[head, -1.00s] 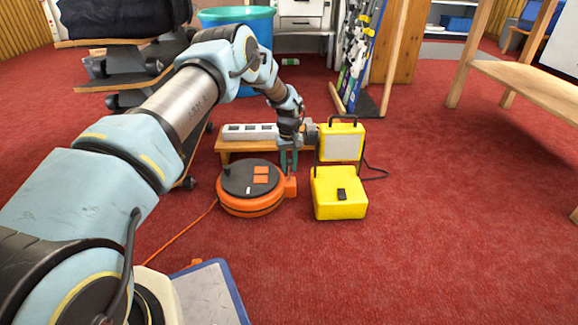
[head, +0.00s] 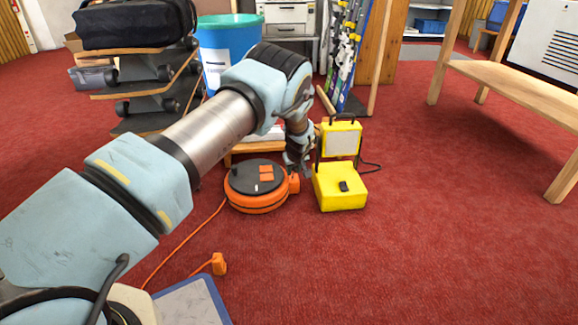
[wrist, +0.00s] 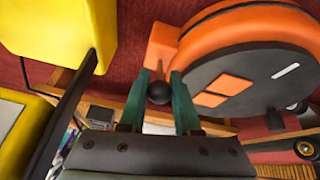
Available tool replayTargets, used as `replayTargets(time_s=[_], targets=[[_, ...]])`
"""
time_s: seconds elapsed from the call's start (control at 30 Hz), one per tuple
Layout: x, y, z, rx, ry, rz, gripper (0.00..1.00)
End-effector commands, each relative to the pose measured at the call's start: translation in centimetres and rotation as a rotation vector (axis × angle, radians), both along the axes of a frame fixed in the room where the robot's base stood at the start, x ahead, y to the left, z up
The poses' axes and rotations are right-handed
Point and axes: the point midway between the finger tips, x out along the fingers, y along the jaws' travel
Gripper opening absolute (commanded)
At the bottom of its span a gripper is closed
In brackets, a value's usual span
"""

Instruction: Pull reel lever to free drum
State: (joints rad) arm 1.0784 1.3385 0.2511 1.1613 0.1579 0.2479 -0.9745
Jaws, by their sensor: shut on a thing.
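The cable reel (head: 243,184) is a round orange drum with a dark top plate and orange socket flaps, lying on the red carpet. An orange block (head: 293,183) sticks out at its right side. In the wrist view the reel (wrist: 202,62) fills the upper right, and a lever with a black ball knob (wrist: 158,93) rises from the block. My gripper (wrist: 165,80) has its green fingers on either side of the knob, shut on it. In the head view my gripper (head: 302,171) is small beside the block, and the lever cannot be made out.
A low wooden bench (head: 232,150) is behind the reel. An orange cord and plug (head: 218,264) lie in front. Open carpet (head: 430,240) lies to the right.

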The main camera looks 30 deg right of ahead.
Motion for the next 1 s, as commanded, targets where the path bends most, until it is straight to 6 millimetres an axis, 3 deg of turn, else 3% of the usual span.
replayTargets(time_s=[0.4, 0.93, 0.97, 1.0], targets=[[-0.77, 0.25, -0.93, -0.08, -0.173, -0.002, 0.0], [-0.79, 0.33, -1.0, -0.092, -0.194, 0.001, 0.0], [-0.79, 0.34, -1.01, -0.092, -0.194, 0.001, 0.34], [-0.79, 0.34, -1.01, -0.092, -0.194, 0.001, 0.38]])
